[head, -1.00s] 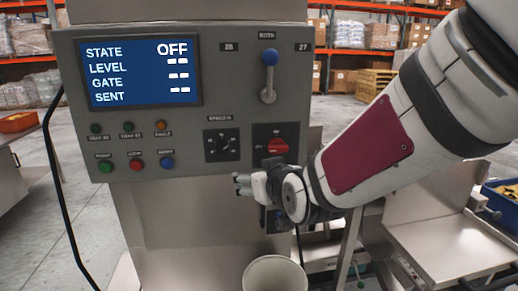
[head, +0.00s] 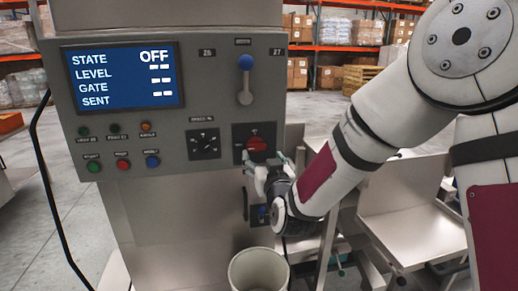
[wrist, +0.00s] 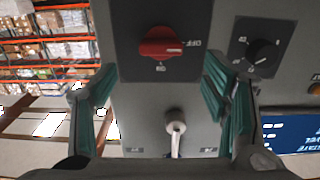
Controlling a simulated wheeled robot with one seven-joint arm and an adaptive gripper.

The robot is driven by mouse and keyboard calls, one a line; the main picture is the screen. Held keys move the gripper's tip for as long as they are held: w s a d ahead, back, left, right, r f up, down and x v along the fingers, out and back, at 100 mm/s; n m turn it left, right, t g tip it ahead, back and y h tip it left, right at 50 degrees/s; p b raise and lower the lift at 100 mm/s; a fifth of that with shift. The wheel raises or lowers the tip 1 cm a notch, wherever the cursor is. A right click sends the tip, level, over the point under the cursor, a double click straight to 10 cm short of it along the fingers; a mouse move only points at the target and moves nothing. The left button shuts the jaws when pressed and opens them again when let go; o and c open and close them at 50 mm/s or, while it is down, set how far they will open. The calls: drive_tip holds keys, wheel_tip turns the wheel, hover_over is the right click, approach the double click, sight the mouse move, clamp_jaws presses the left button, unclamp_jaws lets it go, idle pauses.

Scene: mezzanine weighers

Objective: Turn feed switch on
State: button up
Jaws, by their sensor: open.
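A red rotary switch (head: 257,147) sits on a dark plate at the lower right of the grey control panel (head: 215,100). In the wrist view the red knob (wrist: 160,42), seen upside down, lies crosswise beside white ON and OFF lettering. The screen (head: 122,75) reads STATE OFF. My gripper (head: 264,161) is open and empty just below and in front of the red switch. In the wrist view its teal-padded fingers (wrist: 158,72) are spread wide on both sides of the knob's line. I see no contact with the knob.
A blue-tipped lever (head: 246,85) stands above the red switch. A black dial (head: 204,143) is to its left, with several coloured lamps and buttons farther left.

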sight(257, 148)
drive_tip(key=x, duration=0.7)
drive_tip(key=shift+w+a, duration=0.15)
drive_tip(key=shift+w, duration=0.1)
drive_tip(key=c, duration=1.2)
